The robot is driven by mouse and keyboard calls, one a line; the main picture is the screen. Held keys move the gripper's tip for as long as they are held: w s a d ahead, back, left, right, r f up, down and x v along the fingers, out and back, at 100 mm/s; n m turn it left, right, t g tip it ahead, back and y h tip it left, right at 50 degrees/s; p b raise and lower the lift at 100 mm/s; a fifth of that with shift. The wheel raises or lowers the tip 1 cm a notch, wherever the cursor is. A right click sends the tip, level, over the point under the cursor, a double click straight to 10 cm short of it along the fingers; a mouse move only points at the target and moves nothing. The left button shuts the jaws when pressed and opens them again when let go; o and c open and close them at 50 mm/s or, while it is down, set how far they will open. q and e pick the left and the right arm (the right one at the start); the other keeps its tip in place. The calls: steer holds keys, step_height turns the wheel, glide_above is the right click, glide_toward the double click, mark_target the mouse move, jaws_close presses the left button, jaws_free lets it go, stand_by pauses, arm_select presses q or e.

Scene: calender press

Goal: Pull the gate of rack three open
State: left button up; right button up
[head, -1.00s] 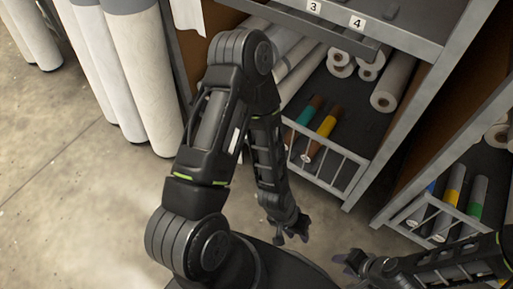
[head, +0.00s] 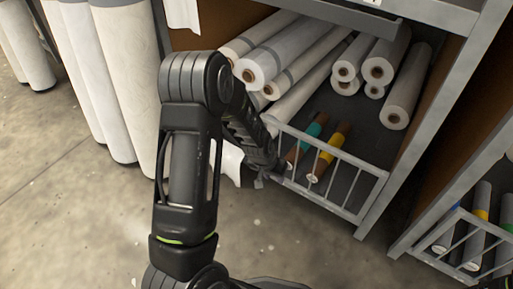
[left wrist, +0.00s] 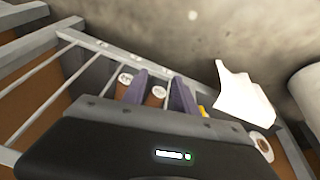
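A grey barred gate (head: 340,158) stands across the front of the low shelf bay in the head view and looks closed. Its top rail and bars also show at the left in the left wrist view (left wrist: 95,42). My left gripper (head: 262,180) is at the gate's left end, low down and partly hidden by my forearm. In the left wrist view its two purple fingers (left wrist: 159,92) are apart with nothing held between them. They overlap the rail; I cannot tell if they touch it. The number label above is cut off. My right gripper is not in view.
Rolls with green and yellow bands (head: 328,150) lie behind the gate, and white rolls (head: 405,90) fill the bay. Tall white rolls (head: 125,80) stand at the left. Another gated bay (head: 465,240) is at the right. The floor (head: 270,235) before the gate is clear.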

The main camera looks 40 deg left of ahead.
arm_select(q)
steer(key=w+a+r+y, duration=0.1)
steer(key=w+a+r, duration=0.2)
steer(key=a+r, duration=0.5)
steer(key=a, duration=0.2)
steer(key=shift+w+a+r+t, duration=0.15)
steer(key=shift+a+r+t, duration=0.15)
steer(key=shift+a+r, duration=0.1)
steer(key=shift+f, duration=0.1)
steer(key=b+x, duration=0.3)
steer(key=x, duration=0.4)
steer(key=shift+w+a+f+b, duration=0.1)
steer(key=shift+w+f+b, duration=0.05)
steer(key=shift+f+b, duration=0.2)
steer(key=shift+c, duration=0.3)
jaws_close()
